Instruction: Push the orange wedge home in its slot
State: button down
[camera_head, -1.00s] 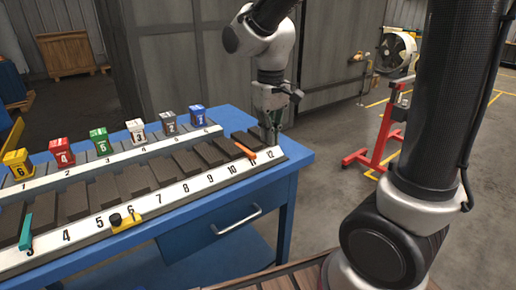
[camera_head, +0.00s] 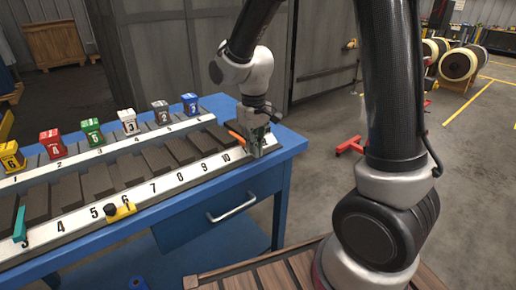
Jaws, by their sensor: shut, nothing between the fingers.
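The orange wedge (camera_head: 235,136) shows as a short orange strip near the right end of the numbered rail, just right of the 10 mark. My gripper (camera_head: 257,150) is at the rail's front edge, immediately right of the wedge, pointing down with its fingers shut and empty. It hides part of the wedge and the rail's end, so I cannot tell whether they touch or how deep the wedge sits. The slotted rail (camera_head: 142,196) has a white number strip along its front and dark blocks between its slots.
The rail lies on a blue table (camera_head: 281,149) with a drawer. A teal wedge (camera_head: 20,224) stands near mark 3, and a yellow clamp with a black knob (camera_head: 120,211) sits near mark 6. Several numbered coloured blocks (camera_head: 51,142) line the back rail.

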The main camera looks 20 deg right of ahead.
aim_at(238, 138)
jog(key=shift+w+a, duration=0.2)
jog(key=shift+w, duration=0.4)
jog(key=shift+w+a, duration=0.2)
jog(key=shift+w, duration=0.35)
jog(key=shift+s, duration=0.1)
